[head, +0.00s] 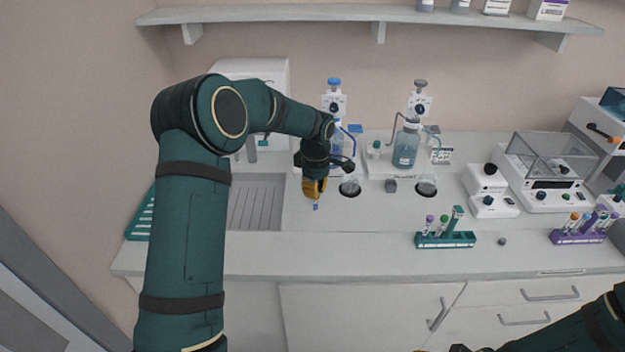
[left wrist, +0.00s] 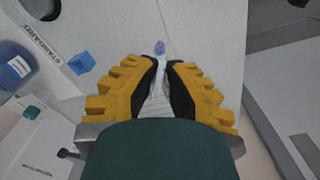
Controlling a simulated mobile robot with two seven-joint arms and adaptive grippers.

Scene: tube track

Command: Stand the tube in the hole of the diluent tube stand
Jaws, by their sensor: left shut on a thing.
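My left gripper (head: 315,188) points down over the counter, just left of the left black ring. It is shut on a tube (head: 316,206), whose blue end shows below the fingers. In the left wrist view the tube's blue end (left wrist: 160,47) sticks out past the yellow fingers (left wrist: 160,68); the clear body lies between them. A small grey block (head: 391,186) stands between the two black rings, apart from the tube; I cannot tell whether it is the diluent tube stand. My right arm enters at the bottom right, its gripper almost wholly cut off.
A blue-capped bottle (head: 335,150) and a grey-capped bottle (head: 405,148) stand behind. A teal rack (head: 445,240) and a purple rack (head: 577,237) hold tubes near the front. The sink (head: 256,203) is left. A STANDARD label (left wrist: 40,48) and blue block (left wrist: 82,64) show in the wrist view.

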